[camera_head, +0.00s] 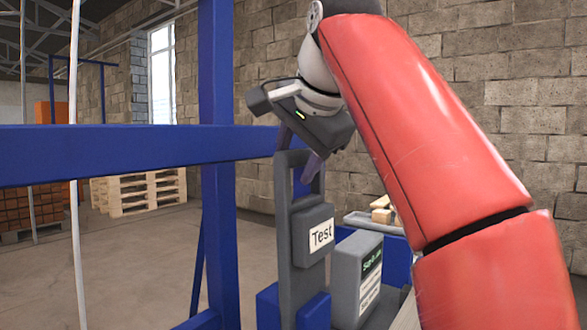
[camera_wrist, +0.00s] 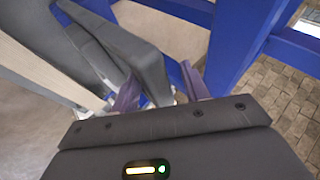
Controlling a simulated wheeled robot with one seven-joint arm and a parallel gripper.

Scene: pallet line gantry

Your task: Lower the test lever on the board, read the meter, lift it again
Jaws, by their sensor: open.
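The test lever (camera_head: 286,205) is a grey upright piece with an open, loop-like top, and a grey block with a white "Test" label (camera_head: 321,235) sits on its front. It stands upright. To its right is a grey meter box (camera_head: 346,272) with a small dark panel and green writing, too small to read surely. My gripper (camera_head: 300,160) is open at the lever's top, its purple fingers around or beside the loop; contact cannot be told. In the wrist view my gripper's fingers (camera_wrist: 161,88) are apart, with a grey part (camera_wrist: 128,48) beside them.
A blue gantry post (camera_head: 219,220) and a blue crossbeam (camera_head: 110,155) stand left of and behind the lever. A tray (camera_head: 372,222) with wooden pieces lies behind the meter. Wooden pallets (camera_head: 138,192) stand farther back.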

